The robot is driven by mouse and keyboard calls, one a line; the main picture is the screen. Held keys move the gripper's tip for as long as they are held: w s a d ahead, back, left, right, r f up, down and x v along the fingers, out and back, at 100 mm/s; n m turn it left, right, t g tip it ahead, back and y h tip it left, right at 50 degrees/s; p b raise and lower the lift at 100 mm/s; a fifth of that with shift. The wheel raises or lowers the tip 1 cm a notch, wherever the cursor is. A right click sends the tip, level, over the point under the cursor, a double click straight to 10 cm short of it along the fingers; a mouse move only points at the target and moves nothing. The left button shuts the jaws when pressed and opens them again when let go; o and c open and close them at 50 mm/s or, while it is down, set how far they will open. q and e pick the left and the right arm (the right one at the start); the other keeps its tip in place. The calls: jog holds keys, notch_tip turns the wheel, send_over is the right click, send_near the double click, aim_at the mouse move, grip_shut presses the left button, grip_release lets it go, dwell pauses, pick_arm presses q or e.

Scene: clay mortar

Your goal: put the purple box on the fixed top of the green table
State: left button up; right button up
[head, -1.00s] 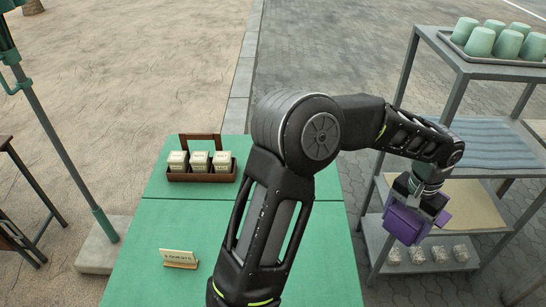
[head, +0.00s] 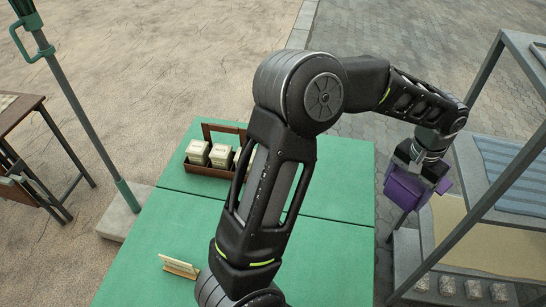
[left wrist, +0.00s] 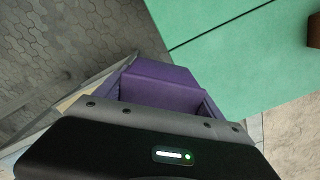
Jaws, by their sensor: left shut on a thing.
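The purple box (head: 404,190) is held in the jaws of my left gripper (head: 418,168), off the right edge of the green table and over the paving. In the left wrist view the box (left wrist: 160,82) shows just past the gripper, beside the table top (left wrist: 225,60). The green table (head: 335,240) has a flat top with a seam across it, dividing a far part from a near part. My left arm hides part of the top. My right gripper is out of view.
A brown wooden tray (head: 197,170) with small pale boxes stands on the far part of the table. A small sign (head: 180,267) stands on the near part. A metal shelf rack (head: 462,235) is close on the right.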

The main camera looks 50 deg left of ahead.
pick_arm(q)
jog(key=shift+a, duration=0.1)
jog(key=s+a+f+n, duration=0.1)
jog(key=s+a+f, duration=0.1)
jog(key=a, duration=0.8)
jog(key=s+a+f+n, duration=0.2)
jog(key=s+a+f, duration=0.1)
jog(key=a, duration=0.7)
jog(key=shift+s+a+f+n+p, duration=0.15)
jog(key=shift+s+a+n+p, duration=0.2)
jog(key=shift+s, duration=0.3)
jog(key=shift+a+f+p, duration=0.1)
jog(key=shift+f+p, duration=0.2)
jog(key=shift+f, duration=2.8)
jog(key=shift+f, duration=0.15)
